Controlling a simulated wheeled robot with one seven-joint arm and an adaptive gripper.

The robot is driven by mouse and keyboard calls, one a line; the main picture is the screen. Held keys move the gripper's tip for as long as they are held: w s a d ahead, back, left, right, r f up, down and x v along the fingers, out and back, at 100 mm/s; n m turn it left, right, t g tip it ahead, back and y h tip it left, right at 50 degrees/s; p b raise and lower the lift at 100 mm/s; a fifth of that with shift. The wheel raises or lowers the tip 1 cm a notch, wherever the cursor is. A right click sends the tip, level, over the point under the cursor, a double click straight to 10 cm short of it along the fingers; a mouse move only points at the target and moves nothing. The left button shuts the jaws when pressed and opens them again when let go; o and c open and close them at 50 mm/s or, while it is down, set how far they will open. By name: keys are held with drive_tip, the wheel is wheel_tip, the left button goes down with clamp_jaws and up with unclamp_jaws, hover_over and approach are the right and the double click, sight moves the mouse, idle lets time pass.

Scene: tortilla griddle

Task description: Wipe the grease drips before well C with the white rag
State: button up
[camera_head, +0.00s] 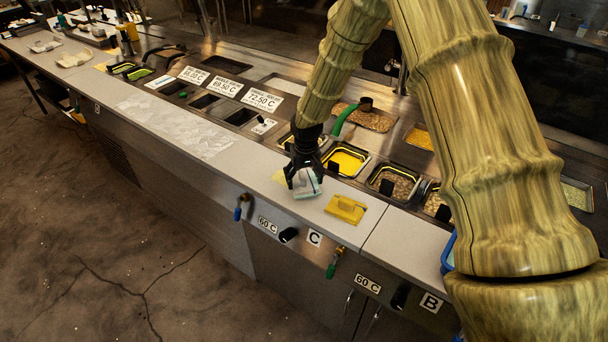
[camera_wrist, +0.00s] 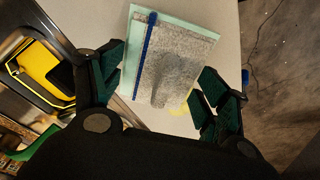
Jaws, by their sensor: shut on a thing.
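My gripper (camera_head: 303,182) is over the front counter ledge, above the "C" label (camera_head: 314,238). It is shut on the white rag (camera_head: 308,191), a folded pale cloth. In the wrist view the rag (camera_wrist: 172,65) shows a grey speckled face, a blue stripe and a pale green edge, between my gripper's fingers (camera_wrist: 165,88). A pale yellow grease patch (camera_head: 279,177) shows on the ledge just left of my gripper, and part of it shows beside the rag in the wrist view (camera_wrist: 183,106). I cannot tell whether the rag touches the ledge.
A yellow folded cloth (camera_head: 345,208) lies on the ledge to the right. A well with yellow contents (camera_head: 345,161) is behind the ledge. Clear crumpled sheeting (camera_head: 180,127) lies farther left. Knobs and valves (camera_head: 289,235) stick out of the front panel.

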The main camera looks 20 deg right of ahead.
drive_tip(key=shift+s+f, duration=0.1)
drive_tip(key=shift+f, duration=0.05)
drive_tip(key=shift+w+f, duration=0.45)
drive_tip(key=shift+w, duration=0.05)
drive_tip(key=shift+s+r, duration=0.25)
drive_tip(key=shift+s, duration=0.05)
drive_tip(key=shift+w+f, duration=0.15)
drive_tip(key=shift+f, duration=0.2)
drive_tip(key=shift+f+b, duration=0.35)
drive_tip(key=o, duration=0.6)
drive_tip(key=shift+o, duration=0.2)
drive_tip(key=shift+r, duration=0.4)
